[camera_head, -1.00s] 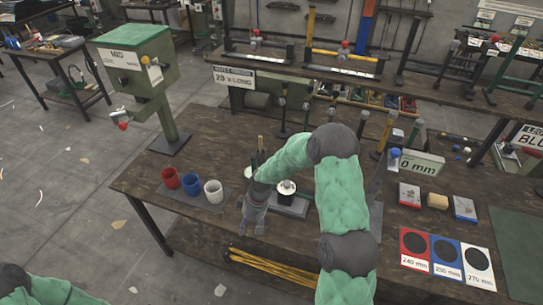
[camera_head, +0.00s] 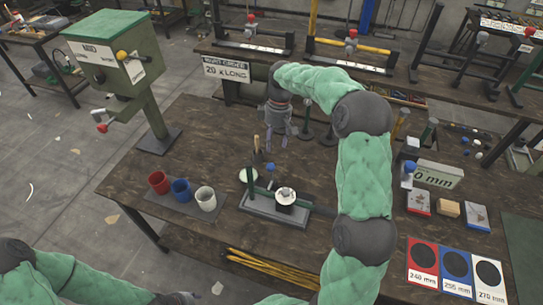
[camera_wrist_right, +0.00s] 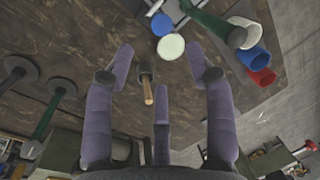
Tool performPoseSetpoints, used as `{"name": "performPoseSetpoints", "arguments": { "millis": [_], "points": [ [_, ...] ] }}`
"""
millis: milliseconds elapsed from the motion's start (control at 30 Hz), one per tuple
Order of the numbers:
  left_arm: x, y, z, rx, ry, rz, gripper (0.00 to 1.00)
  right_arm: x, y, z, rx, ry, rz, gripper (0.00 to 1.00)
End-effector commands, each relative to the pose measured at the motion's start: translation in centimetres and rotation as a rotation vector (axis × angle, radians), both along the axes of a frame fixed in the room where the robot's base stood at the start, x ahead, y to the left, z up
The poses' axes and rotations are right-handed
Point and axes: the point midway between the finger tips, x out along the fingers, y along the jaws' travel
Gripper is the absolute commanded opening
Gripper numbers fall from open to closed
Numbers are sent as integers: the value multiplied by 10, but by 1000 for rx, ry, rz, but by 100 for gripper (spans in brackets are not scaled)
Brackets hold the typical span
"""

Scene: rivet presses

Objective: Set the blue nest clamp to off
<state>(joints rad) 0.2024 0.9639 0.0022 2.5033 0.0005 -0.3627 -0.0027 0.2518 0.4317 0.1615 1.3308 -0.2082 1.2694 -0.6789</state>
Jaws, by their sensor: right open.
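A small fixture with a grey base (camera_head: 262,214) stands on the wooden bench, with a green post and a white-topped black cylinder (camera_head: 286,197). A blue knob (camera_head: 270,168) rises just behind the cylinder; it also shows in the right wrist view (camera_wrist_right: 161,25). No clamp label is readable, and I cannot tell the clamp's setting. My right gripper (camera_head: 276,138) hangs empty with fingers spread, above and behind the fixture, apart from the knob. Its open fingers also show in the right wrist view (camera_wrist_right: 160,75). My left gripper (camera_head: 178,298) is partly visible at the bottom edge; its fingers are unclear.
Red (camera_head: 159,182), blue (camera_head: 181,190) and white (camera_head: 205,199) cups stand left of the fixture. A green press (camera_head: 122,60) stands at left. Colored cards (camera_head: 455,265) lie at right.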

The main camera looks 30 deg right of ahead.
Motion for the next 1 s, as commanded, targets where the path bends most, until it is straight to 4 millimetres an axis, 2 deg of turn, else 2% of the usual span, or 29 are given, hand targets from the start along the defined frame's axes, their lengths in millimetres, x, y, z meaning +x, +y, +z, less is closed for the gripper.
{"name": "performPoseSetpoints", "arguments": {
  "millis": [167,400,600,800,1000],
  "points": [
    [0,0,-5,0,1,1,40,-3,4,-23,1,5,1,55],
    [0,0,-12,0,1,0,40,-7,11,-66,1,5,2,55],
    [0,0,-16,0,0,0,40,-9,16,-93,1,4,1,55],
    [0,0,-17,0,0,0,40,-10,18,-104,0,2,-1,55],
    [0,0,-17,0,0,0,40,-10,18,-105,0,2,-1,55]
  ]
}}
